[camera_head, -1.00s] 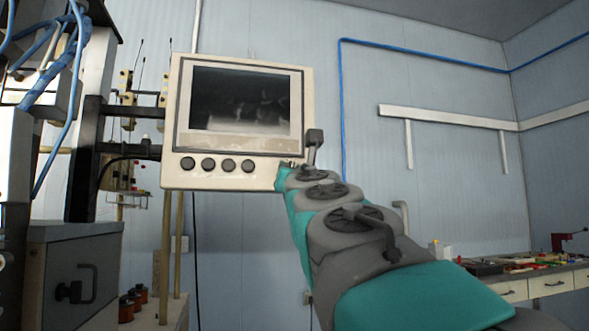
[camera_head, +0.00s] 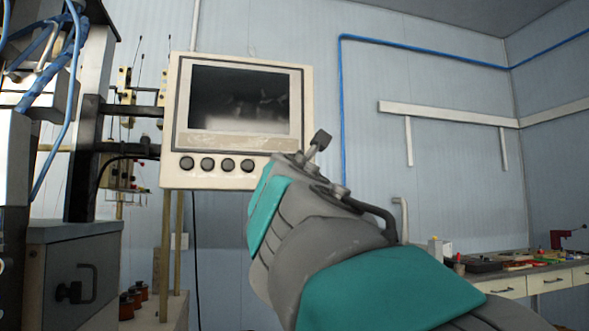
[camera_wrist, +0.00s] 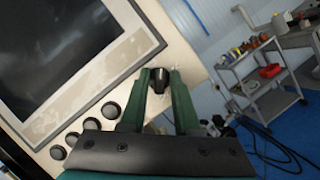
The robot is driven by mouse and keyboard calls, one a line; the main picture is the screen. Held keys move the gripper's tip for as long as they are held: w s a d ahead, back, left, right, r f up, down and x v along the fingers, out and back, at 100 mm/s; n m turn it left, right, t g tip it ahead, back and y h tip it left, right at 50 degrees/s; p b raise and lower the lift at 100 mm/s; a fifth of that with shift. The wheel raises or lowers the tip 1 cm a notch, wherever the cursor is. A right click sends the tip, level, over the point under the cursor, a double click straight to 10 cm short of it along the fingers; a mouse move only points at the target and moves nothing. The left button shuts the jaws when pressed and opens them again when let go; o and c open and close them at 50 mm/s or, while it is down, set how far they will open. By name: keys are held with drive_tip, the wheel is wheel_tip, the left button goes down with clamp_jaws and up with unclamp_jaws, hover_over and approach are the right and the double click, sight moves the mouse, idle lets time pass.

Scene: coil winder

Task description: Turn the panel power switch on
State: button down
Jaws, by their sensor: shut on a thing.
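The panel (camera_head: 235,178) is a cream box with a dark screen (camera_head: 240,100) and a row of round black buttons beneath it. In the wrist view the panel (camera_wrist: 185,52) looks tilted. A black switch knob (camera_wrist: 158,80) sits near the panel's lower corner, past the row of buttons. My gripper (camera_wrist: 160,76) has its two green fingers at the panel face, one on each side of the knob, shut on it. In the head view my own grey and teal arm hides the fingers and the switch.
A machine frame with blue cables (camera_head: 60,90) stands left of the panel. A workbench with tools (camera_head: 510,270) is at the right. The wrist view shows a grey cart (camera_wrist: 258,80) with spools behind the panel. Open room lies between panel and bench.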

drive_tip(key=shift+m+g+h, duration=0.35)
drive_tip(key=shift+m+g, duration=0.2)
drive_tip(key=shift+m, duration=1.15)
drive_tip(key=shift+m+g+h, duration=0.4)
drive_tip(key=shift+m+g, duration=0.1)
drive_tip(key=shift+m, duration=1.2)
drive_tip(key=shift+m+g+h, duration=0.35)
drive_tip(key=shift+m+g, duration=0.2)
drive_tip(key=shift+m, duration=1.15)
drive_tip(key=shift+r, duration=0.1)
drive_tip(key=c, duration=0.9)
unclamp_jaws()
drive_tip(key=shift+o, duration=0.2)
drive_tip(key=s+b, duration=0.1)
drive_tip(key=s, duration=0.6)
drive_tip(key=shift+s+a, duration=0.4)
drive_tip(key=shift+a, duration=0.05)
